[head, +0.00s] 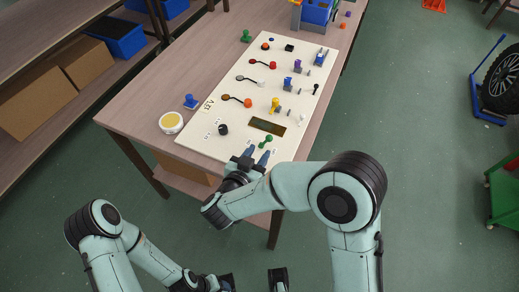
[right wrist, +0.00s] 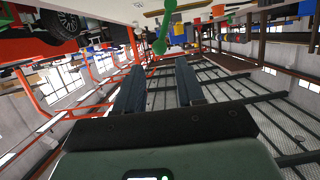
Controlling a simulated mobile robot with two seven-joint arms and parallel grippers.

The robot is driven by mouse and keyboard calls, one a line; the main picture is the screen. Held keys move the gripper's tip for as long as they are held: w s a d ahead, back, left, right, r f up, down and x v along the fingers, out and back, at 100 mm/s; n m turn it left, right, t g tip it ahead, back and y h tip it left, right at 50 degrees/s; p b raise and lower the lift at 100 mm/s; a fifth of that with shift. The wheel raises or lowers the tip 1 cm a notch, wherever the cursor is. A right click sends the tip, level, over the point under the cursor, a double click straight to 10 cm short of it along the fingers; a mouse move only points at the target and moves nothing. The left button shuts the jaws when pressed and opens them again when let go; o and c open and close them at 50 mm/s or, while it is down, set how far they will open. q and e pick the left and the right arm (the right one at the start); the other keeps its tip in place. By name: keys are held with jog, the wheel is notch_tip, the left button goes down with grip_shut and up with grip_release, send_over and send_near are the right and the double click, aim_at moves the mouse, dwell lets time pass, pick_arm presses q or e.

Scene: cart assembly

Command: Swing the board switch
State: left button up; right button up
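The cream board (head: 222,83) lies on the wooden table and carries several switches and levers. A green switch lever (head: 265,141) stands near the board's front edge, beside a dark display panel. My right gripper (head: 256,157) is at that front edge, just in front of the green lever. In the right wrist view its two fingers (right wrist: 160,88) are apart with nothing between them, and the green lever (right wrist: 160,35) shows beyond their tips. I cannot tell whether they touch it. My left gripper is low in the head view, cut by the bottom edge; its fingers are unclear.
A yellow round button (head: 171,123) and a blue piece (head: 190,101) are on the table left of the board. Yellow, red and orange levers and a black knob (head: 223,129) are on the board. A shelf with cardboard boxes (head: 40,102) stands at left.

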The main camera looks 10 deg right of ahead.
aim_at(267, 140)
jog(key=shift+w+d+f, duration=0.2)
jog(key=shift+w+d, duration=0.05)
jog(key=shift+w, duration=0.05)
jog(key=b+x, duration=0.2)
jog(key=x, duration=0.4)
jog(key=shift+w+d+f, duration=0.1)
jog(key=shift+f, duration=0.1)
jog(key=shift+w+r, duration=0.1)
jog(key=c, duration=0.6)
jog(key=shift+o, duration=0.2)
jog(key=shift+w+a+r+p, duration=0.15)
jog(key=shift+w+a+p, duration=0.1)
jog(key=shift+a, duration=0.1)
jog(key=shift+w+a+r+p, duration=0.1)
jog(key=shift+a+r+p, duration=0.1)
jog(key=shift+a, duration=0.1)
jog(key=shift+w+a+f, duration=0.1)
jog(key=shift+a, duration=0.1)
